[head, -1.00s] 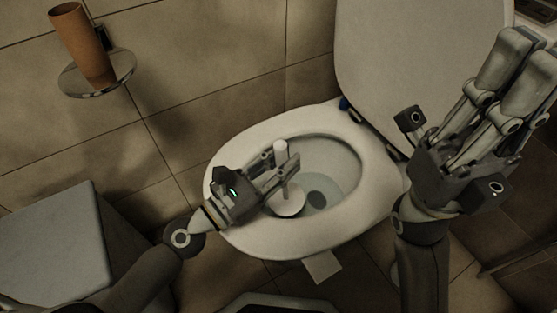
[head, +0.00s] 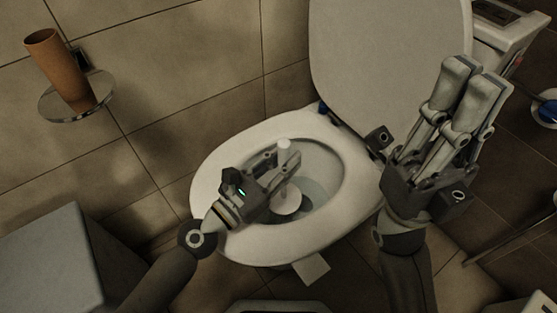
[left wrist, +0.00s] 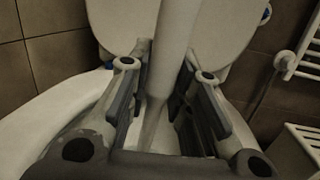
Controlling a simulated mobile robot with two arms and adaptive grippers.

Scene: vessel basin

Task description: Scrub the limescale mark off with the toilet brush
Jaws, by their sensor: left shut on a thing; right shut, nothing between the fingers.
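The toilet (head: 215,163) stands mid-picture in the head view with its lid up. My left gripper (head: 284,163) is over the bowl, shut on the handle of the white toilet brush (head: 284,146). The handle top stands above the fingers, and the round white brush end (head: 289,203) is down in the bowl. In the left wrist view the brush handle (left wrist: 173,40) rises between the two fingers. My right gripper (head: 470,85) is shut and empty, raised in front of the lid. A dark patch lies low in the bowl beside the brush end; I cannot tell whether it is the limescale mark.
An orange-brown cup (head: 58,70) sits in a round wall holder (head: 85,108) at upper left. A grey box (head: 50,260) stands at lower left. The raised lid (head: 390,60) is behind my right gripper. A blue item (head: 547,111) lies at the far right.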

